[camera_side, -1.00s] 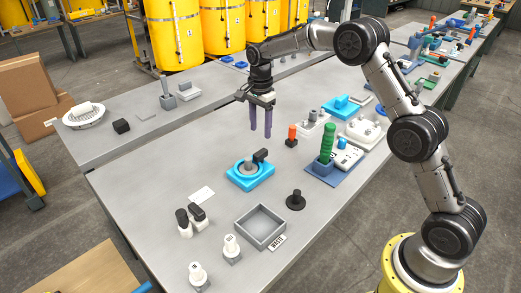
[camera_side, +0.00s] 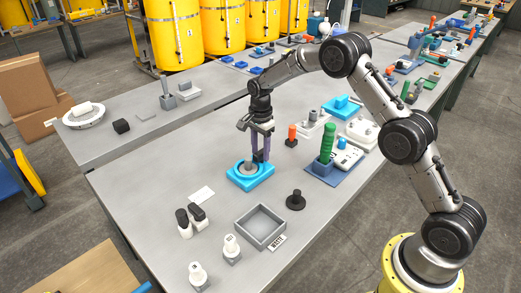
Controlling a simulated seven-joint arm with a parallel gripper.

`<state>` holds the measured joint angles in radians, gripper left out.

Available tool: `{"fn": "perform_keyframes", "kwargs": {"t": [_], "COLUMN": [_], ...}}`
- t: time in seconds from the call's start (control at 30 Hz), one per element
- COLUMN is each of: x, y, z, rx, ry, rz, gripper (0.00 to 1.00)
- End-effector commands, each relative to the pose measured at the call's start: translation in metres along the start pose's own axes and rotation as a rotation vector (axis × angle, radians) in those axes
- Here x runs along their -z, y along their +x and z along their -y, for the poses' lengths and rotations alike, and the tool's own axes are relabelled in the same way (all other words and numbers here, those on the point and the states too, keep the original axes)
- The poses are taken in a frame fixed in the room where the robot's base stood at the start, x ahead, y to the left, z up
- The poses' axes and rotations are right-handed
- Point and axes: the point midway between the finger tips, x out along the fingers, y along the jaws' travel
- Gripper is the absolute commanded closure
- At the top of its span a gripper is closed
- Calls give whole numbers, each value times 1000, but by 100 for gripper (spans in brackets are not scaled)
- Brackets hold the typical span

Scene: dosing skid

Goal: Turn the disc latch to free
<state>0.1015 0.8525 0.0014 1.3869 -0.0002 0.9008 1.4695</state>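The disc latch is a bright blue square base (camera_side: 251,183) with a round grey disc (camera_side: 248,168) on top, in the middle of the grey bench. Its black handle stands at the disc's upper right edge and is now mostly hidden by my fingers. My gripper (camera_side: 260,158) points straight down, with its purple fingertips low at the handle. The fingers are a little apart, one on each side of where the handle stands. Whether they press on it is too small to tell.
A green-handled tool (camera_side: 327,143) stands in a blue holder to the right, with an orange-topped black block (camera_side: 292,134) behind. A black knob (camera_side: 296,200) and a grey open tray (camera_side: 261,226) are in front.

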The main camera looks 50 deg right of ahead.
Motion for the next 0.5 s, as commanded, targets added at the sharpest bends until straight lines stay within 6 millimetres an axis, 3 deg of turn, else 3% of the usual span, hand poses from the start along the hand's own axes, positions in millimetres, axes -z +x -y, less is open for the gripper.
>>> {"fn": "perform_keyframes", "kwargs": {"t": [0.03,0.23,0.5], "x": [0,0,0], "y": [0,0,-1], "z": [0,0,0], "rx": [0,0,0], "ry": [0,0,-3], "rz": [0,0,0], "gripper": [62,98,100]}}
